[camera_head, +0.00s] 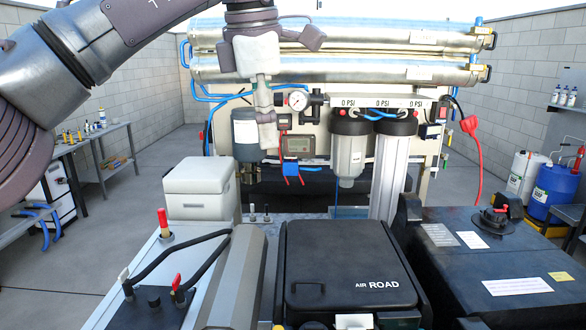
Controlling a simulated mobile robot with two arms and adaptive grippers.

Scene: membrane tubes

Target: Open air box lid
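A black box lid (345,258) marked "AIR ROAD" lies flat and shut at the bottom middle of the head view. A white label (354,321) shows at its front edge. My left gripper (267,136) hangs from the arm that comes in at the top left. It points down, above and behind the lid in the picture, in front of the filter panel. It is seen edge-on, so I cannot tell whether its fingers are open or shut. It does not touch the lid. My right gripper is not in view.
A light grey box (201,190) stands left of the lid, near red-handled levers (162,222) and black hoses. A dark tank (483,262) is at the right. Filter housings (349,150) and metal membrane tubes (350,68) stand behind. Space directly above the lid looks free.

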